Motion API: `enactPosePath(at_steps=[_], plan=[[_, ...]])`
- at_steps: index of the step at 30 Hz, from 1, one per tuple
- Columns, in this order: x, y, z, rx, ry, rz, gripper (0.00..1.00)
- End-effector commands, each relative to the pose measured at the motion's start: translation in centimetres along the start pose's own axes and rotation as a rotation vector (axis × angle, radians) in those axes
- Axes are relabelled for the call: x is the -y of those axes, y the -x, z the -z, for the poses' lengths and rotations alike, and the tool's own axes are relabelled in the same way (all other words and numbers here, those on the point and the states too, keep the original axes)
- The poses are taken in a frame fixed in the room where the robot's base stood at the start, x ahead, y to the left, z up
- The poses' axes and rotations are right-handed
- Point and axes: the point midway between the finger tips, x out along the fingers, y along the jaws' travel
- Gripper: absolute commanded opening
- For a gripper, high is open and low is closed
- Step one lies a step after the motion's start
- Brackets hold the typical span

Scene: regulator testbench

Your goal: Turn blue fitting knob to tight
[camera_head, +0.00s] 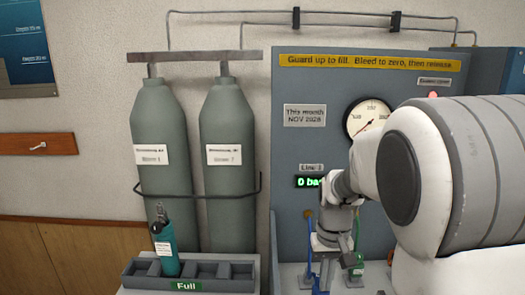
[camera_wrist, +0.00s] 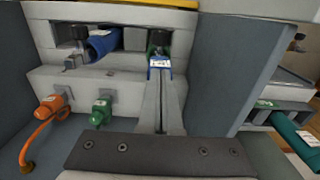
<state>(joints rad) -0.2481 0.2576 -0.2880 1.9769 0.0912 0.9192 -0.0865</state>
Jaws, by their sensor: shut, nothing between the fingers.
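My gripper (camera_wrist: 160,76) is shut, with its long grey fingers reaching forward in the wrist view. A small blue part with a white label (camera_wrist: 159,62) shows right at the fingertips. It looks like the blue fitting knob, but most of it is hidden, and I cannot tell whether the fingers touch it. In the head view my gripper (camera_head: 322,275) is low in front of the grey bench panel, and the knob cannot be made out there.
An orange fitting with a hose (camera_wrist: 50,106) and a green fitting (camera_wrist: 102,110) stand left of my fingers. A blue cylinder (camera_wrist: 103,43) lies in the recess behind. A gauge (camera_head: 367,118) is on the panel. A teal bottle (camera_head: 165,247) stands in the "Full" rack (camera_head: 140,282).

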Motion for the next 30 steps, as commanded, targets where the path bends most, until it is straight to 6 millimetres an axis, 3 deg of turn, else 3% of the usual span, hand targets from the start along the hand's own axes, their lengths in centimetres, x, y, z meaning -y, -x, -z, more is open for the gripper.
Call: enactPosePath(at_steps=[30], plan=[[0.28,0.02,-0.79,0.000,0.000,0.000,0.00]])
